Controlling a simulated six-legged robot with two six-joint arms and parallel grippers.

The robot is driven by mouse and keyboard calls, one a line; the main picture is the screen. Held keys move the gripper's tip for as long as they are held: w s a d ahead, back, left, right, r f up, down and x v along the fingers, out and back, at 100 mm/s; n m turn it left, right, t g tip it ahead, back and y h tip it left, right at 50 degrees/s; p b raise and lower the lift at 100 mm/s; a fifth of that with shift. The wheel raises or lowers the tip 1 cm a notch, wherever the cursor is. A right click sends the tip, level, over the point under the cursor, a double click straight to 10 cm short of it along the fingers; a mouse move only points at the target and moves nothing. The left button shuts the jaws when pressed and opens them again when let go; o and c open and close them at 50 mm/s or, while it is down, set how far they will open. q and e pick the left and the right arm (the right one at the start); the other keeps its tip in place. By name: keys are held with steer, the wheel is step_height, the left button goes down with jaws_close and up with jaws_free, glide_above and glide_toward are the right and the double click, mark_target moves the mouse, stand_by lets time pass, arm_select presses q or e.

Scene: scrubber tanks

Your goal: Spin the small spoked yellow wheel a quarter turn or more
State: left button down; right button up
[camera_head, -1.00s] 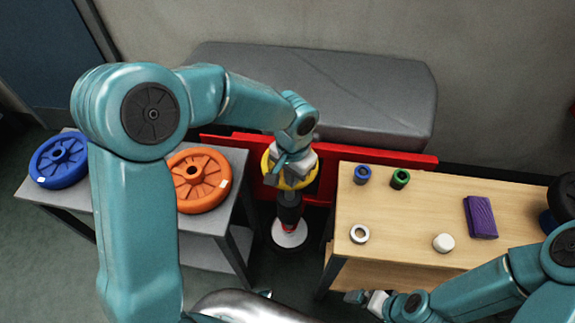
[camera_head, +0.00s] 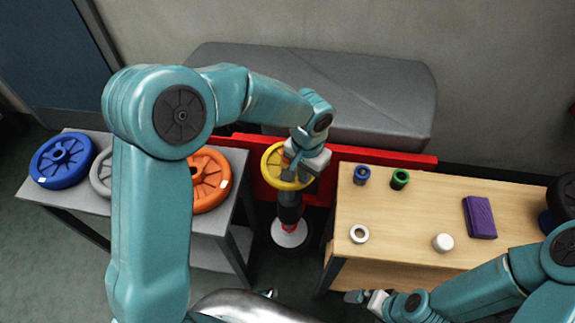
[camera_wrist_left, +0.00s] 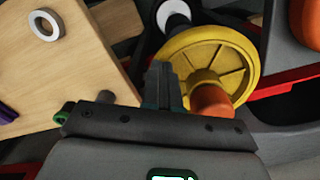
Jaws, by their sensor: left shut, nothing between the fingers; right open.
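The small spoked yellow wheel (camera_head: 272,163) sits on top of a dark post with a white base, between the grey table and the wooden table. In the left wrist view the yellow wheel (camera_wrist_left: 240,62) shows its spokes and an orange knob (camera_wrist_left: 210,102) near its rim. My left gripper (camera_head: 294,172) is shut and empty, over the right part of the wheel. In the left wrist view its fingers (camera_wrist_left: 162,80) lie beside the wheel's rim; I cannot tell if they touch it. My right gripper (camera_head: 362,297) is open, low by the wooden table's front edge.
The grey table (camera_head: 225,242) holds a blue wheel (camera_head: 62,160), a grey wheel and an orange wheel (camera_head: 209,180). The wooden table (camera_head: 400,222) holds small rings, a white round piece and a purple block (camera_head: 480,217). A red beam (camera_head: 385,159) and a grey padded bench (camera_head: 350,90) stand behind.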

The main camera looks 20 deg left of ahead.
arm_select(q)
step_height(320, 180, up, 7)
steer(key=p, duration=0.5)
stand_by(0.3)
steer(key=shift+s, duration=0.1)
stand_by(0.5)
